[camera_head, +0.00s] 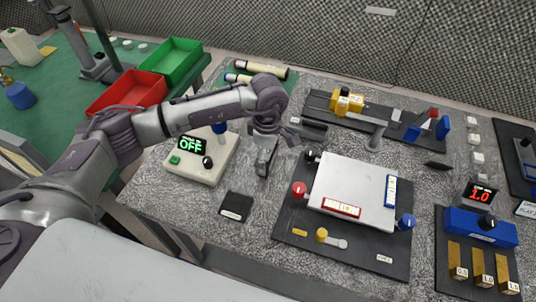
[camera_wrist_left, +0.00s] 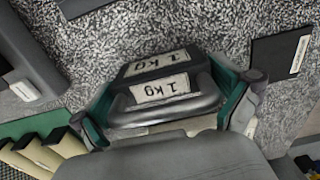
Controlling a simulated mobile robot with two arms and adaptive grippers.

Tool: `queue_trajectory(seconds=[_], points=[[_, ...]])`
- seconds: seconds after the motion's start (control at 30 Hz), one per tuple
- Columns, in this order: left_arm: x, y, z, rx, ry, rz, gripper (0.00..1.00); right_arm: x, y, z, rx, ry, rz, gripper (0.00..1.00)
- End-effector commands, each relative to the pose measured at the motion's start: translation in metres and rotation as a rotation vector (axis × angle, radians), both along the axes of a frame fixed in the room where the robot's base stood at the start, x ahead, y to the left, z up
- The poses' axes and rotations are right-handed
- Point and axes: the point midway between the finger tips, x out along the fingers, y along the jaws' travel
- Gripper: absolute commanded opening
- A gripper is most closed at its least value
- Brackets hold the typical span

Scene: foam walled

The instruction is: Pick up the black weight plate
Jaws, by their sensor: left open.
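The black weight plate (camera_wrist_left: 158,88), a dark block with white "1 kg" labels, lies on the grey speckled surface in the left wrist view. My left gripper (camera_wrist_left: 168,112) is open, with its green-padded fingers on either side of the weight. In the head view, my left gripper (camera_head: 272,150) is low over the bench, right of the OFF device. There the weight is largely hidden by the gripper, and I cannot make it out clearly. My right gripper is in neither view.
The OFF device (camera_head: 202,158) stands left of the gripper, and a flat black pad (camera_head: 236,206) lies in front. A black board (camera_head: 292,248) with a white panel (camera_head: 352,192) is to the right. A rail fixture (camera_head: 400,128) stands behind. Red (camera_head: 128,92) and green (camera_head: 172,62) bins are at left.

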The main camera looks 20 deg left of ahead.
Motion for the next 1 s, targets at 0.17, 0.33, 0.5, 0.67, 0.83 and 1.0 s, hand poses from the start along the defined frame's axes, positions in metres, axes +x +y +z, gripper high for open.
queue_trajectory(seconds=[0.17,0.33,0.5,0.67,0.83,1.0], points=[[0.0000,-0.0003,-0.0005,0.000,0.000,-0.001,1.00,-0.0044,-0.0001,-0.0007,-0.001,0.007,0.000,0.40],[0.0000,-0.0004,-0.0002,-0.001,0.000,-0.001,0.72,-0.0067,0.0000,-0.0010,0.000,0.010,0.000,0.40],[0.0000,-0.0003,0.0000,-0.001,0.000,-0.001,0.43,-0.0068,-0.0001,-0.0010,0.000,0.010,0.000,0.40],[0.0013,-0.0008,0.0024,-0.003,-0.004,-0.001,0.24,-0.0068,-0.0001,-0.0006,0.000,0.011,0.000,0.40],[0.0013,-0.0008,0.0024,-0.003,-0.004,-0.001,0.24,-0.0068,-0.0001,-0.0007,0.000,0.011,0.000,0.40],[0.0018,-0.0009,0.0062,-0.003,-0.006,-0.001,0.24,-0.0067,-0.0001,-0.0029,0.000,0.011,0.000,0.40]])
